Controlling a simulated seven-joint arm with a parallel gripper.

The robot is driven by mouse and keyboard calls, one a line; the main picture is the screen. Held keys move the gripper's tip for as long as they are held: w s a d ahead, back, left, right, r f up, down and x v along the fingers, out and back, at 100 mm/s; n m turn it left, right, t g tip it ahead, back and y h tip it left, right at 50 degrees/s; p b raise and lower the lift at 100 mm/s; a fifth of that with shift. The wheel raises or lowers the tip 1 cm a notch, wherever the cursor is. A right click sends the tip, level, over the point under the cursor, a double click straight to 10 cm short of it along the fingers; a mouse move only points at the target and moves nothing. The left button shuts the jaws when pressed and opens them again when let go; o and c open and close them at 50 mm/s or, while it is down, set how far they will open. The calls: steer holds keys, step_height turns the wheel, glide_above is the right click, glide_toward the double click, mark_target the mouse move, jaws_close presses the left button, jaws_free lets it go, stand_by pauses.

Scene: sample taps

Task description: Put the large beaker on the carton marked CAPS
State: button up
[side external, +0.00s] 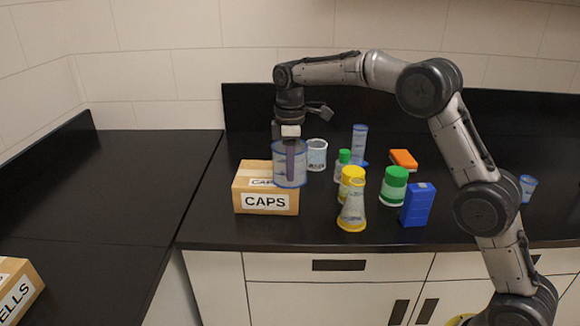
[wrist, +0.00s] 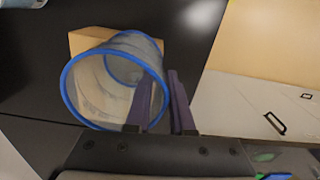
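The large beaker (side external: 301,168), clear with blue rims, is upright at the right part of the carton marked CAPS (side external: 265,202). Its base overlaps the carton's top in the side view; I cannot tell whether it touches or hangs just above. My gripper (side external: 290,165) points down at the beaker, its dark fingers along the wall. In the wrist view the beaker (wrist: 88,85) shows its open mouth, with the carton (wrist: 88,40) partly hidden behind it. There my gripper (wrist: 165,98) has one finger within the rim and one outside, closed on the wall.
An orange block (side external: 403,159) lies behind. Another carton (side external: 18,290) sits lower left. The left counter is mostly clear.

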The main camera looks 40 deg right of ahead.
steer(key=shift+o, duration=0.5)
step_height(320, 180, up, 11)
steer(key=shift+r, duration=0.7)
steer(key=shift+s, duration=0.1)
